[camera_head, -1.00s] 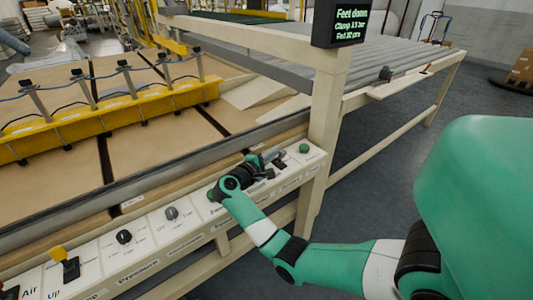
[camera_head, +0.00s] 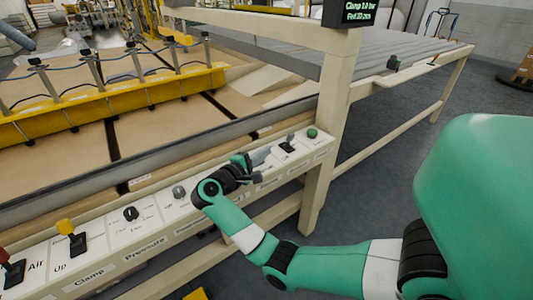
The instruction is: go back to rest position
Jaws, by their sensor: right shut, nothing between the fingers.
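My right arm comes in from the right, and its gripper (camera_head: 258,157) is at the control panel (camera_head: 105,239) on the machine's front edge. The gripper is shut and empty, over the panel's right part, hiding some of the panel behind it. I cannot tell whether it touches the panel. To its right are a black switch (camera_head: 288,144) and a green button (camera_head: 312,133). To its left are a grey knob (camera_head: 179,193), a black knob (camera_head: 130,213) and a yellow-tipped lever (camera_head: 70,236). My left gripper is not in view.
The yellow clamp bar (camera_head: 120,100) lies across brown sheets on the machine bed. A cream post (camera_head: 333,110) carrying a dark display (camera_head: 350,12) stands right of the gripper. A roller table (camera_head: 390,60) extends behind. Grey floor (camera_head: 420,140) is open at right.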

